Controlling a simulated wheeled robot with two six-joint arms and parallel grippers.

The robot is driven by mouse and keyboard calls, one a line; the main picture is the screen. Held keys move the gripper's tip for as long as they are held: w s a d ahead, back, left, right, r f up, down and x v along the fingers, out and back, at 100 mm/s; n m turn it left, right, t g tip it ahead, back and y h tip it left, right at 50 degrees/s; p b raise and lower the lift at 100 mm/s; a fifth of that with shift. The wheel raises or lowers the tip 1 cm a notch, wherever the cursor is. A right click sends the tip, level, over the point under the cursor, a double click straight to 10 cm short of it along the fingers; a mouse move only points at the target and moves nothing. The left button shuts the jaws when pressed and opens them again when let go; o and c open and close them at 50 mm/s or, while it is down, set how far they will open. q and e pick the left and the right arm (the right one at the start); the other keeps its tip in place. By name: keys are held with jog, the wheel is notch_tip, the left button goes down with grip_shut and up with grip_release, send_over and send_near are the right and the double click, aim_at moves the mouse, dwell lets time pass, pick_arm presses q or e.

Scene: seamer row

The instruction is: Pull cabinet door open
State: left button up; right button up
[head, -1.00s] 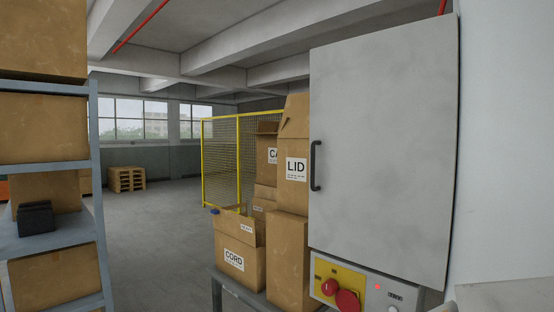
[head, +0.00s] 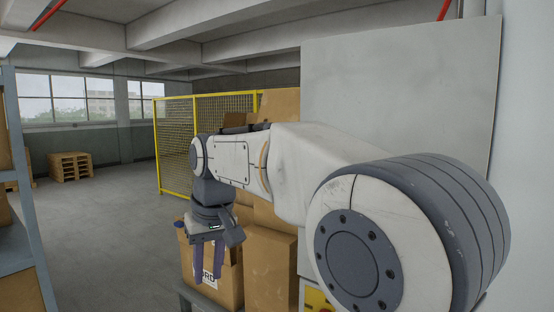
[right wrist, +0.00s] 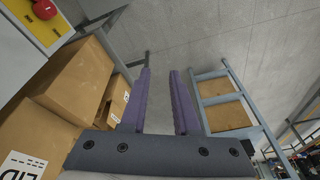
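The grey cabinet door (head: 400,85) fills the right of the head view and looks shut. My right arm crosses in front of it, and the door's black handle is hidden behind the arm. My right gripper (head: 208,278) hangs with its fingers down, left of the door and in front of the cartons. It is empty, with a clear gap between its purple fingers (right wrist: 160,72) in the right wrist view. It does not touch the door. My left gripper is not in view.
Brown cartons (head: 270,262) stand left of the cabinet, beside a yellow mesh fence (head: 174,150). A blue-grey shelf (head: 28,190) is at far left. The yellow control panel (head: 316,299) shows below the door; its red button (right wrist: 44,9) is in the wrist view. Open floor (head: 100,220) lies between.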

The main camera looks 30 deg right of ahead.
jog(key=d+r+m+h+p, duration=0.3)
jog(key=d+r+m+p, duration=0.35)
jog(key=d+r, duration=1.65)
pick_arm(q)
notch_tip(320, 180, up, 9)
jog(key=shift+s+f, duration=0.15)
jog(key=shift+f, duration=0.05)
pick_arm(e)
jog(key=shift+t, duration=0.4)
jog(key=x, duration=1.2)
jog(key=shift+w+d+f, duration=0.2)
jog(key=shift+d+f, duration=0.05)
jog(key=shift+d, duration=0.15)
grip_shut()
jog(key=shift+r, duration=0.1)
